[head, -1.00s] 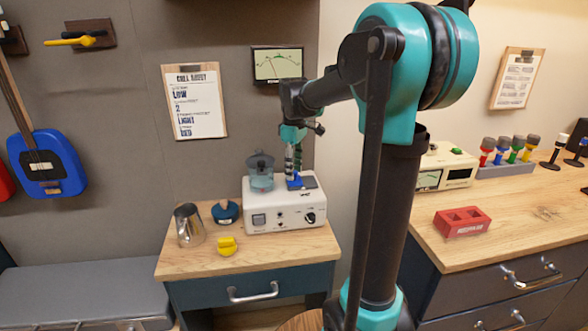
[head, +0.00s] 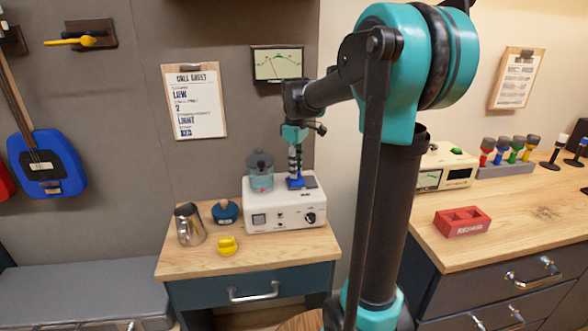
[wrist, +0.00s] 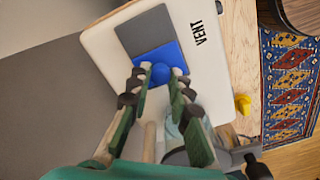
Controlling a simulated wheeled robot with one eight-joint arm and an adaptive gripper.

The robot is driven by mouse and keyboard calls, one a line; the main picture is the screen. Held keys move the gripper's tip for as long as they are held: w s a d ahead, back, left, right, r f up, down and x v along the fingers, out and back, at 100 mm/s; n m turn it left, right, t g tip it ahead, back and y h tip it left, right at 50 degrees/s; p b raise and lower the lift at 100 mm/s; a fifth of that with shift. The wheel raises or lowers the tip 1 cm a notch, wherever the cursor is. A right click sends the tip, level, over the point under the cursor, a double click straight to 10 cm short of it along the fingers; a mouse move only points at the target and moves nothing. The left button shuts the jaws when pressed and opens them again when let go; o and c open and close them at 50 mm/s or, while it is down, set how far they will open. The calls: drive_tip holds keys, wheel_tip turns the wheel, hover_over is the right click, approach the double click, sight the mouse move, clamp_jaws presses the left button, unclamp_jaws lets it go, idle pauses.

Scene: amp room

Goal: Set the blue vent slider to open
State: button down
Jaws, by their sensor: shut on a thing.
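The blue vent slider (wrist: 168,68) has a round knob. It sits at the near end of a grey track plate (wrist: 145,33) on the white machine, beside the printed word VENT. My gripper (wrist: 161,71) is shut on the slider's knob, one fingertip on each side. In the head view, my gripper (head: 295,172) points down onto the machine's top (head: 257,222). The blue slider (head: 294,184) shows there at its fingertips, partly covered, with the dark plate (head: 310,181) to its right.
A lidded clear jar (head: 261,178) stands on the machine, left of my gripper. A metal pitcher (head: 189,226), a blue round object (head: 225,212) and a yellow object (head: 227,246) are on the wooden cabinet top. A wall meter (head: 278,64) hangs behind my arm.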

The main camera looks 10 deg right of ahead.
sight(310, 180)
drive_tip(key=shift+d, duration=2.4)
drive_tip(key=c, duration=1.4)
unclamp_jaws()
drive_tip(key=shift+d, duration=0.15)
wheel_tip(310, 180, up, 12)
